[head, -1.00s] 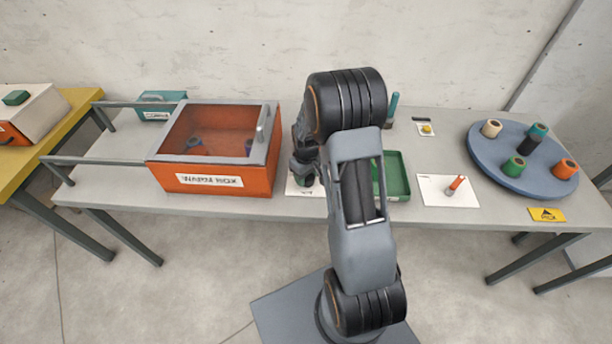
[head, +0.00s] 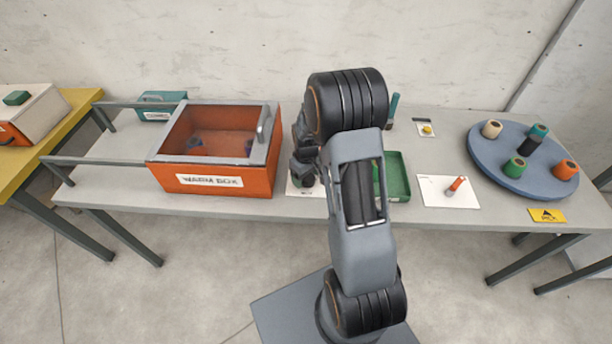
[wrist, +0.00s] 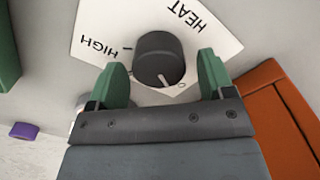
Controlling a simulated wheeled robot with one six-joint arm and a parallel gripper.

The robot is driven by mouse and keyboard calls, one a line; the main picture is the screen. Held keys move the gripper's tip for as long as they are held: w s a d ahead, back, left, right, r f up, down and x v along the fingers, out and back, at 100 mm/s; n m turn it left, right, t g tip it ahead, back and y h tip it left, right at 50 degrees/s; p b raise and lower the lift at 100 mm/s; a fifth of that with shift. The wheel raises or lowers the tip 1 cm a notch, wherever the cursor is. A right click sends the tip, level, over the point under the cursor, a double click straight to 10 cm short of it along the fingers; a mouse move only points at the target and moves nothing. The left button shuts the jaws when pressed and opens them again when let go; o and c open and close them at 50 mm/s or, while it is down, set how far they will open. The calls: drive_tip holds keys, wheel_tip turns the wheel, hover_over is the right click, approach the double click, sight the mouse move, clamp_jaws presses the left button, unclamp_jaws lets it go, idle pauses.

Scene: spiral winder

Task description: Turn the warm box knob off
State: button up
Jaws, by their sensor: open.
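The warm box knob (wrist: 158,55) is a dark round dial on a white card (wrist: 215,35) printed HEAT and HIGH. Its pale pointer line faces my gripper, away from the HIGH mark. A marking near the pointer is partly hidden. My gripper (wrist: 162,66) is open, with one green finger on each side of the knob; I cannot tell whether either touches it. In the head view my gripper (head: 306,178) is low over the card, right of the orange warm box (head: 262,182), and my arm hides the knob.
The warm box also shows at the right in the wrist view (wrist: 270,105). A green tray (head: 398,172) stands right of my arm. Further right are a white card (head: 432,196) with an orange-tipped peg and a blue turntable (head: 485,160) with several spools.

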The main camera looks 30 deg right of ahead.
sight(308, 181)
wheel_tip(308, 181, up, 14)
drive_tip(key=shift+f, duration=0.25)
idle(0.6)
drive_tip(key=s+a+r+m+t+p, duration=0.1)
drive_tip(key=s+a+r, duration=0.3)
drive_tip(key=s, duration=0.4)
drive_tip(key=s+a+r+m+t+p, duration=0.2)
drive_tip(key=s+a+r, duration=0.3)
drive_tip(key=s, duration=0.3)
drive_tip(key=shift+s+a+r+p, duration=0.2)
drive_tip(key=shift+s+r+p, duration=0.15)
drive_tip(key=shift+r, duration=0.45)
